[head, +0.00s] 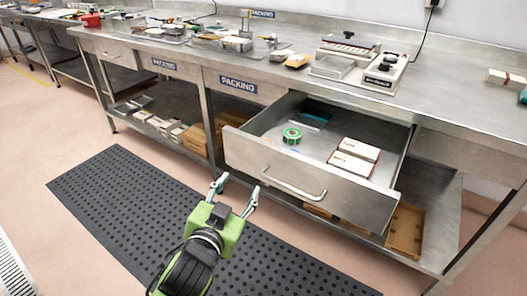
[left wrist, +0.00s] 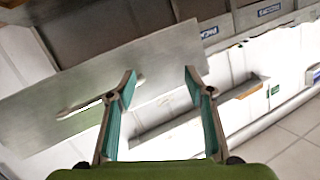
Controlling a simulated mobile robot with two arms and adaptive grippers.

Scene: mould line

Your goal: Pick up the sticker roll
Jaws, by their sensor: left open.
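The sticker roll (head: 291,136), a green ring with a pale centre, lies in the open drawer (head: 262,171) of the packing bench in the head view. It is near the drawer's left side. My left gripper (head: 237,187) is open and empty, in front of the drawer's front panel and apart from the roll. In the left wrist view, the open fingers of the left gripper (left wrist: 160,74) show before a grey panel, likely the drawer front. I cannot make out the roll in that view. My right gripper is in neither view.
Two white boxes (head: 354,157) lie right of the roll in the drawer, and a dark teal flat item (head: 313,115) lies behind it. The drawer front has a handle (head: 294,185). A sealer-like device (head: 384,73) stands on the bench top. A black mat (head: 120,195) covers the floor.

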